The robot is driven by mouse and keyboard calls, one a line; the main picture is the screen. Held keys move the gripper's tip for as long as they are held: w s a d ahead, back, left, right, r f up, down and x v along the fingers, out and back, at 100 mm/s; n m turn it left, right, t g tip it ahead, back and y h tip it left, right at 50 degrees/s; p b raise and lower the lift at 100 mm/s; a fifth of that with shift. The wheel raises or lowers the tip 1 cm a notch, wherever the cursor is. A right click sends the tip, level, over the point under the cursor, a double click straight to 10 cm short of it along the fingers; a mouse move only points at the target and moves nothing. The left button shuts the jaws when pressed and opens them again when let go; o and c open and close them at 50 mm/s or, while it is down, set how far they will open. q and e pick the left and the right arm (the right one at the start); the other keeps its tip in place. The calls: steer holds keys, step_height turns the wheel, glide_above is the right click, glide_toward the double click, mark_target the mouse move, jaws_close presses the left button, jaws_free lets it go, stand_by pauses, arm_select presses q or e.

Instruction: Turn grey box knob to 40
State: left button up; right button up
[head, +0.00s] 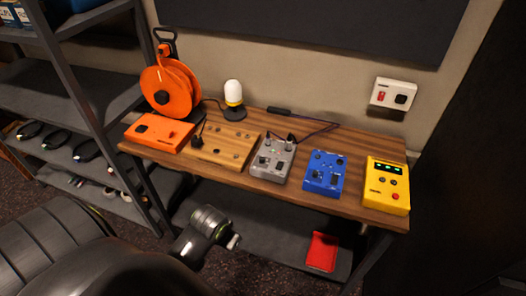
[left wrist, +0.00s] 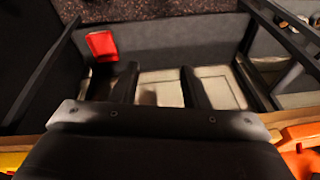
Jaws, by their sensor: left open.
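The grey box (head: 270,172) sits on the wooden desk between the wooden box and the blue box. It has small dark knobs and plugs on its top face, too small for me to read any knob's setting or scale. My left arm shows at the bottom of the head view, in front of the desk and apart from the grey box. In the left wrist view my left gripper (left wrist: 159,72) is open, with nothing visible between its fingers. The grey box is not visible there. My right gripper is in neither view.
On the wooden desk (head: 345,208) stand an orange box (head: 158,133), wooden box (head: 222,147), blue box (head: 324,174) and yellow box (head: 386,185). An orange cable reel (head: 168,86) and white lamp (head: 233,92) stand behind. A red object (head: 321,252) lies on the lower shelf.

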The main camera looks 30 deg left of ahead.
arm_select(q)
steer(key=w+a+r+n+g, duration=0.15)
steer(key=w+r, duration=0.25)
steer(key=w, duration=0.5)
steer(key=w+a+r, duration=0.2)
steer(key=w+r, duration=0.2)
steer(key=w, duration=0.6)
step_height(320, 180, up, 14)
steer(key=n+g, duration=0.2)
steer(key=n, duration=0.1)
glide_above(262, 158)
steer(key=shift+t+h, duration=0.25)
steer(key=shift+h, duration=0.05)
step_height(262, 158, down, 16)
steer(key=shift+p, duration=0.4)
steer(key=shift+f, duration=0.6)
jaws_close()
